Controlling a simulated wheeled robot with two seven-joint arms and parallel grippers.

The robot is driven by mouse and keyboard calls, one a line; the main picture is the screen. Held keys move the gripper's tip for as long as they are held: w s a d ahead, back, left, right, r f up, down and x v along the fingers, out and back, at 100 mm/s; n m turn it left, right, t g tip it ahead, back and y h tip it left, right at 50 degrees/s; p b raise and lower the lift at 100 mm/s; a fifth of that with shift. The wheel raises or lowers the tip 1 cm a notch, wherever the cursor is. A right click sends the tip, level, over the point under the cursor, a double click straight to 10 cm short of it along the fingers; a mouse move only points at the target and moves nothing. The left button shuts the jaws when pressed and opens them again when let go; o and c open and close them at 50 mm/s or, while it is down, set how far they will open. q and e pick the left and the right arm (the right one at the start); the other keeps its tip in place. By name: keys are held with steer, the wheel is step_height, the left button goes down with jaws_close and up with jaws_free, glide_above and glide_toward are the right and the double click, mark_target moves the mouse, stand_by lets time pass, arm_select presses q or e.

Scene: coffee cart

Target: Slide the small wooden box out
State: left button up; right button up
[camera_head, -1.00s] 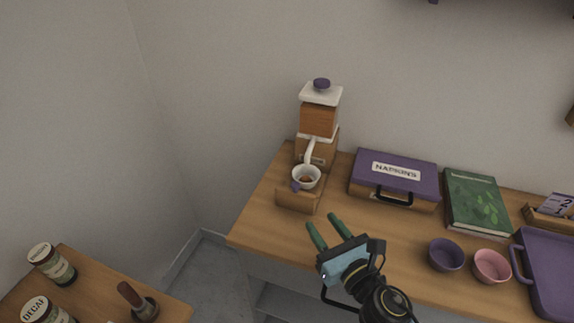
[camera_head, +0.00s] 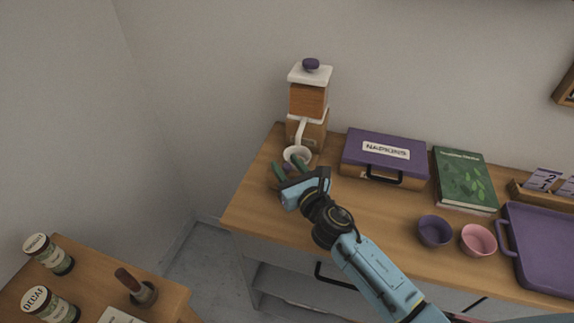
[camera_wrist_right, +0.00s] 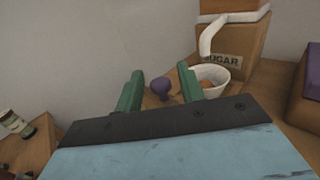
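The small wooden box (camera_wrist_right: 152,102) with a purple knob (camera_wrist_right: 162,87) stands at the left end of the counter, in front of the wooden sugar dispenser (camera_head: 309,100). A white cup (camera_head: 297,156) with brown contents is at the box, under the dispenser's spout; it also shows in the right wrist view (camera_wrist_right: 211,76). My right gripper (camera_head: 288,171) is open, its green fingers on either side of the knob in the wrist view. I cannot tell whether they touch it. My gripper hides most of the box in the head view. My left gripper is not in view.
A purple-lidded napkin box (camera_head: 385,152) and a green book (camera_head: 464,180) lie to the right. A purple bowl (camera_head: 434,231), a pink bowl (camera_head: 479,240) and a purple tray (camera_head: 545,250) are farther right. A side table with jars (camera_head: 47,254) is at lower left.

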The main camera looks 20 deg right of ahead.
steer(key=shift+w, duration=0.1)
steer(key=shift+c, duration=0.3)
jaws_close()
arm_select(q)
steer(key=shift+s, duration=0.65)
arm_select(e)
steer(key=shift+a, duration=0.1)
steer(key=s+a, duration=0.2)
steer(key=s, duration=0.1)
steer(key=s+a, duration=0.2)
steer(key=s, duration=0.1)
steer(key=s+a, duration=0.2)
steer(key=s, duration=0.2)
steer(key=shift+a+b, duration=0.3)
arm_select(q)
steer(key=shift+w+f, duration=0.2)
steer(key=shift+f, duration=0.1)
arm_select(e)
steer(key=shift+s+a+f, duration=0.1)
steer(key=shift+a, duration=0.05)
